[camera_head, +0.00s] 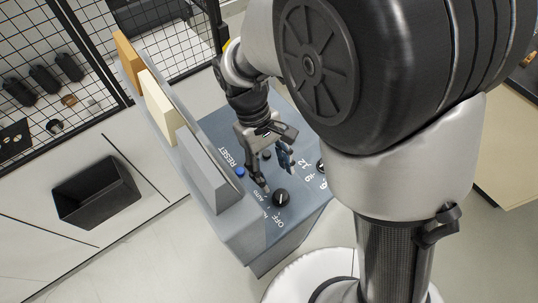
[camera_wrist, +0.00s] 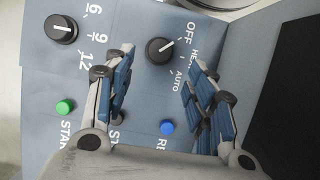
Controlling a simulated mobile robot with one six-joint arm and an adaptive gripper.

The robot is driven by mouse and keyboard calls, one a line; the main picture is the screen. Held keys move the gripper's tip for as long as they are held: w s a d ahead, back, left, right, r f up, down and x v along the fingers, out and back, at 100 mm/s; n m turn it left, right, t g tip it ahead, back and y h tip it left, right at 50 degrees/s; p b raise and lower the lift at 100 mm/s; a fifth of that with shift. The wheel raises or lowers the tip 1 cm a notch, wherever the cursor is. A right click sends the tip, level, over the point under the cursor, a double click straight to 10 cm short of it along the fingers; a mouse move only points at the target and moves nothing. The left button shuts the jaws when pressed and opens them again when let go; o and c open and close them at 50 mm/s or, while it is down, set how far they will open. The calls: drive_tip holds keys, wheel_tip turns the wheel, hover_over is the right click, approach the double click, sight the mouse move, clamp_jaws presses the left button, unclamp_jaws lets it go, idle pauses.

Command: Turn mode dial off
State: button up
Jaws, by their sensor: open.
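The mode dial (camera_wrist: 160,51) is a round black knob on the blue-grey panel, with OFF, AUTO and a partly readable middle label beside it. Its white pointer line slants to the upper right in the wrist view, roughly toward OFF; the exact setting is hard to tell. The dial also shows in the head view (camera_head: 281,198). My gripper (camera_wrist: 161,62) is open and empty, its two blue-padded fingers to the left and right of the dial in the wrist view. In the head view my gripper (camera_head: 277,178) is over the panel just above the dial; I cannot tell whether it touches.
A second black dial (camera_wrist: 62,28) with numbers sits left. A green button (camera_wrist: 65,106) and a blue button (camera_wrist: 166,127) are on the same panel. A black bin (camera_head: 97,192) is at the left.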

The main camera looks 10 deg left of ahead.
drive_tip(key=shift+v, duration=2.4)
drive_tip(key=d+r+m+t+y+b, duration=0.3)
drive_tip(key=d+r+m, duration=0.3)
drive_tip(key=d, duration=0.6)
drive_tip(key=s+d+m+t+b, duration=0.2)
drive_tip(key=s+d+m+t, duration=0.2)
drive_tip(key=s+d, duration=0.3)
drive_tip(key=shift+d+r, duration=0.5)
drive_tip(key=shift+d, duration=0.85)
drive_tip(key=shift+c, duration=0.3)
